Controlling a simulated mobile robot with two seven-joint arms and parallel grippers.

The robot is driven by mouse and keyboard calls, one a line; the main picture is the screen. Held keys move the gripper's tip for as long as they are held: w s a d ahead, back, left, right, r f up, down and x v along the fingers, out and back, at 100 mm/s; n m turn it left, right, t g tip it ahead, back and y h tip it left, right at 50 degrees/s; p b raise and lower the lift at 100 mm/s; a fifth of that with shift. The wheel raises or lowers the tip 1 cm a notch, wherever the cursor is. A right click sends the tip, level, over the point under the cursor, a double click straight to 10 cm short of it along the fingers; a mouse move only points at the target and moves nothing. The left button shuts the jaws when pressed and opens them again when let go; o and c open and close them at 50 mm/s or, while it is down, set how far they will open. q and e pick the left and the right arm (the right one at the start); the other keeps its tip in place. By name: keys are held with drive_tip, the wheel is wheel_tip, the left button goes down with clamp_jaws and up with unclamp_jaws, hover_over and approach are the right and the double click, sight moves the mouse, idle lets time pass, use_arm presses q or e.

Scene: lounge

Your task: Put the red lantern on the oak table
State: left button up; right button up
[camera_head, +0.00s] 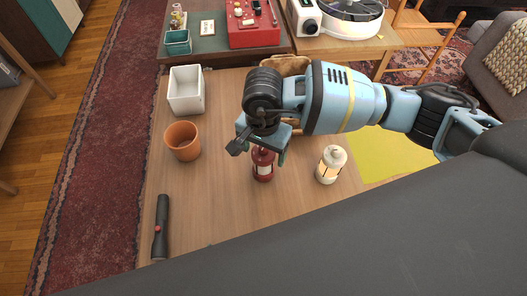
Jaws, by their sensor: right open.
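The red lantern (263,170) stands upright on the wooden table (210,205) near its middle. My right arm comes in from the right, and my right gripper (261,150) is open over the top of the red lantern, hiding part of it. Whether the fingers touch the lantern cannot be told. A cream lantern (330,166) stands to the right on the same table. My left gripper is not in view.
On the table are a white bin (186,92), a terracotta pot (182,141), a black flashlight (160,228) and a yellow mat (395,155). A basket (285,66) is partly behind my arm. Behind stand tables with a red box (253,25) and a fan-like device (345,15).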

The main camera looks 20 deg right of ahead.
wheel_tip(320, 180, up, 11)
drive_tip(key=shift+f, duration=0.1)
idle(0.3)
idle(0.4)
